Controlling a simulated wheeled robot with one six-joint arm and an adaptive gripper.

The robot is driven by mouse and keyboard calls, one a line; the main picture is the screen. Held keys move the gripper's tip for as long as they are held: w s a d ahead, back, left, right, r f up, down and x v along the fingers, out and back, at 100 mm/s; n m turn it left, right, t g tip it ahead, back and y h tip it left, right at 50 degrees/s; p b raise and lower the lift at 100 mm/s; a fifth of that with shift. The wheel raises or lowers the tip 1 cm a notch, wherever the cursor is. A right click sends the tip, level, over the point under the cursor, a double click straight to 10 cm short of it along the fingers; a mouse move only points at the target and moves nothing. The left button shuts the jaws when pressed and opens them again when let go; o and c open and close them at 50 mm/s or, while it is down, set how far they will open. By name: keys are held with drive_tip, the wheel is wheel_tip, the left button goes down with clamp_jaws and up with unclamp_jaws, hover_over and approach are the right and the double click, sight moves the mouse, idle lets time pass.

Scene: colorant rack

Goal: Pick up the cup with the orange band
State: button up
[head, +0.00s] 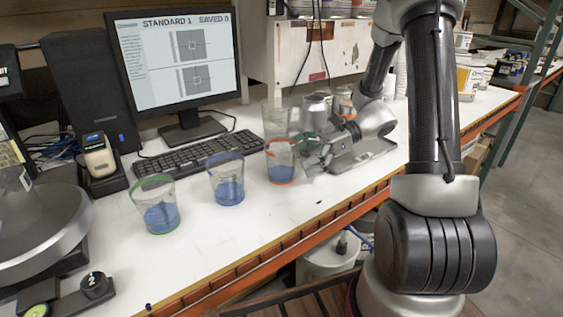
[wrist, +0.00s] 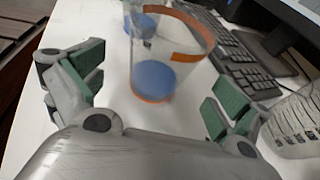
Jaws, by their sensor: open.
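The cup with the orange band (head: 281,162) is clear, with an orange rim and base and blue stuff in the bottom. It stands upright on the white bench, the rightmost of three banded cups. In the wrist view the cup (wrist: 165,65) is ahead of and between my fingers. My gripper (head: 312,150) is just right of the cup in the head view. Its green-padded fingers (wrist: 160,95) are spread apart with nothing held. The cup looks just beyond the fingertips; I cannot tell if they touch.
A blue-banded cup (head: 226,180) and a green-banded cup (head: 157,205) stand to the left. A keyboard (head: 200,153) and monitor (head: 180,60) are behind them. A clear container (head: 275,117) stands behind the orange cup. The bench's orange front edge (head: 300,236) is near.

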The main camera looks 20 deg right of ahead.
sight(289, 160)
drive_tip(key=x, duration=0.3)
drive_tip(key=shift+a+f, duration=0.1)
drive_tip(key=shift+f, duration=0.05)
drive_tip(key=c, duration=1.1)
